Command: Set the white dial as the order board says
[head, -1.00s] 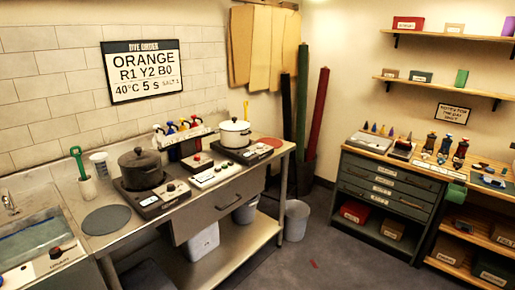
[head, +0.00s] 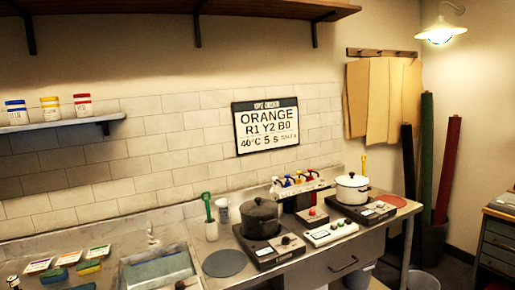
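The order board (head: 266,125) hangs on the tiled wall. It reads ORANGE, R1 Y2 B0, 40°C, 5 s; small print at its lower right looks like SALT and a digit. Below it, a white control panel (head: 331,233) with small knobs or buttons lies on the counter. A second dark hotplate (head: 362,210) carries a white pot (head: 351,188). Which knob is the white dial, and its setting, are too small to tell. My gripper is not in view.
A red-button unit (head: 312,216) and several coloured bottles stand behind the panel. A grey round mat (head: 224,263), a sink (head: 157,270) and a green-handled tool (head: 207,205) are to the left. A wall shelf (head: 60,122) holds jars. Rolls (head: 447,170) stand at right.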

